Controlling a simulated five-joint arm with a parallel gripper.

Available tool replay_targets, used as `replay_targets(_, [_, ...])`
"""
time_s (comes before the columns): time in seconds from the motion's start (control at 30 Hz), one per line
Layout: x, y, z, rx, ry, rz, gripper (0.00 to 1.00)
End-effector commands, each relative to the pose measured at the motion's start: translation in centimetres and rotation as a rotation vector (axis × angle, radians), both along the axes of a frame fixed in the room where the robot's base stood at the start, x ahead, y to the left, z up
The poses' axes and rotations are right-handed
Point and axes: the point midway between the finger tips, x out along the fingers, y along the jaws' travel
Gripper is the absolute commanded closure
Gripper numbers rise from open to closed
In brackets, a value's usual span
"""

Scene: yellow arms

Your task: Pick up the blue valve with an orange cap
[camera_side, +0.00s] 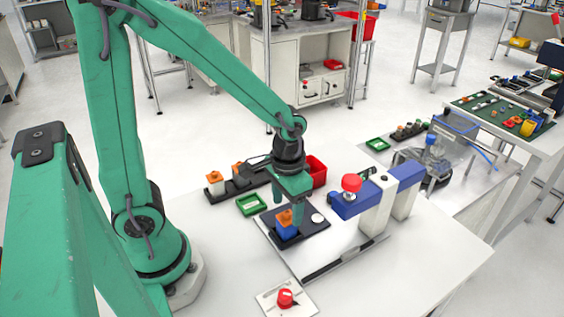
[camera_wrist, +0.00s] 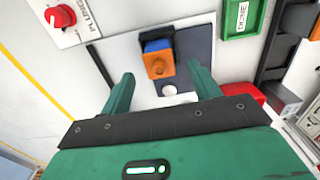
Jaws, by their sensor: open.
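The blue valve with an orange cap (camera_side: 287,229) stands on a dark plate (camera_side: 310,234) on the white table. In the wrist view the valve (camera_wrist: 157,46) shows its orange cap towards me, just ahead of and between my fingertips. My gripper (camera_side: 288,207) points down, close above or around the cap; the side view does not show clearly whether the fingers flank it. In the wrist view my gripper (camera_wrist: 162,75) has its fingers wide apart, with nothing held. A white round piece (camera_side: 318,218) lies on the plate to the right of the valve.
A green tray (camera_side: 251,205) and a dark rack (camera_side: 236,185) with orange-topped pieces stand behind to the left. A red bin (camera_side: 316,171) is behind. A blue-and-white fixture with a red knob (camera_side: 351,183) stands close right. A red knob panel (camera_side: 285,299) lies in front.

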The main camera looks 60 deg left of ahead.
Motion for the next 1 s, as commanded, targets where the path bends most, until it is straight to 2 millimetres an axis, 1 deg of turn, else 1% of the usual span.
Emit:
replay_targets(0.3, [-0.1, -0.1, -3.0, 0.001, 0.004, 0.0, 0.38])
replay_targets(0.5, [0.0, -0.1, -4.4, 0.0, 0.002, 0.0, 0.38])
replay_targets(0.63, [0.0, -0.1, -4.7, 0.0, 0.001, 0.0, 0.38])
replay_targets(1.0, [0.0, -0.1, -4.7, 0.0, 0.001, 0.0, 0.38])
